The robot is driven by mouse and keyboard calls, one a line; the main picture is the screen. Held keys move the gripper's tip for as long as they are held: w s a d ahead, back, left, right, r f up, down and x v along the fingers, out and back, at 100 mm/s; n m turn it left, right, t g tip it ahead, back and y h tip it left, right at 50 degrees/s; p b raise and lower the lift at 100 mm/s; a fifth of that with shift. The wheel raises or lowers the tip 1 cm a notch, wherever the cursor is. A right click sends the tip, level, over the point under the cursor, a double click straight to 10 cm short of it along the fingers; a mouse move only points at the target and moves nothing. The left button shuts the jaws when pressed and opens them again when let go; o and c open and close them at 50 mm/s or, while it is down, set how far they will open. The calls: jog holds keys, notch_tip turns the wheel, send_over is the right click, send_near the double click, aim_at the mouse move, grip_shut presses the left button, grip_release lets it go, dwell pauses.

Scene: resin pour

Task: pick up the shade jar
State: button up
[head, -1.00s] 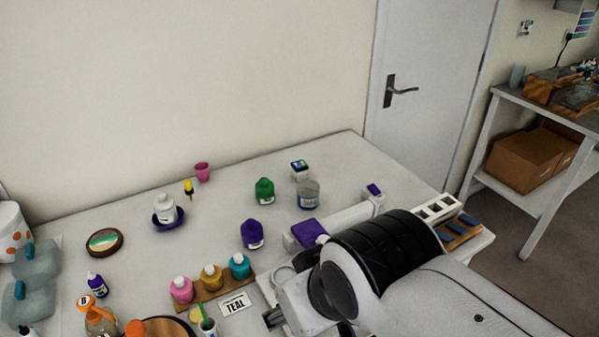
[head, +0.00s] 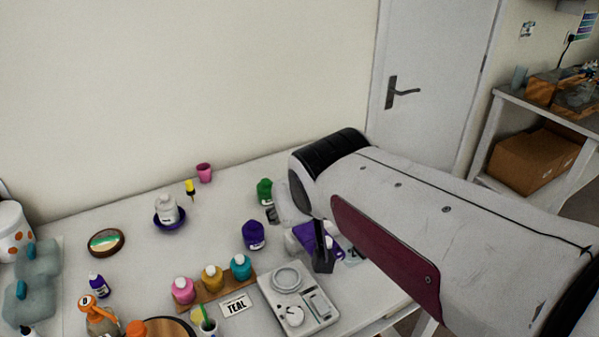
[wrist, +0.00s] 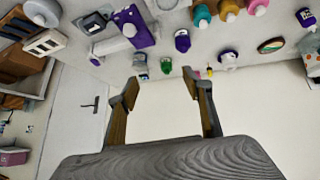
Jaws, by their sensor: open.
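A teal jar (head: 240,267) with a pale cap stands at the right end of a wooden rack (head: 215,288), beside a yellow jar (head: 212,278) and a pink jar (head: 183,290). A card reading TEAL (head: 235,305) lies in front of the rack. The teal jar also shows at the top of the wrist view (wrist: 201,15). My gripper (wrist: 163,82) is open and empty, its two fingers wide apart. In the head view it is to the right of the teal jar and apart from it, partly hidden by my arm.
A purple bottle (head: 253,235) and a green bottle (head: 265,191) stand behind the rack, near my gripper. A white scale (head: 298,300) is right of the card. A white bottle (head: 168,209) sits in a purple dish. The table between dish and rack is clear.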

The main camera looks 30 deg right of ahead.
jog(key=w+d+t+h, duration=0.1)
jog(key=w+d+t, duration=0.1)
jog(key=w+d, duration=0.6)
jog(key=w+d+t, duration=0.1)
jog(key=w+d, duration=0.3)
jog(key=w, duration=0.8)
jog(key=w+d+f+n+t+y, duration=0.1)
jog(key=w+d+f+t+y, duration=0.1)
jog(key=w+d+f, duration=0.7)
jog(key=shift+w+d+f+t+y, duration=0.2)
jog(key=shift+w+f+t+y, duration=0.15)
jog(key=shift+w+f, duration=1.5)
jog(key=shift+w, duration=0.1)
jog(key=shift+f, duration=2.85)
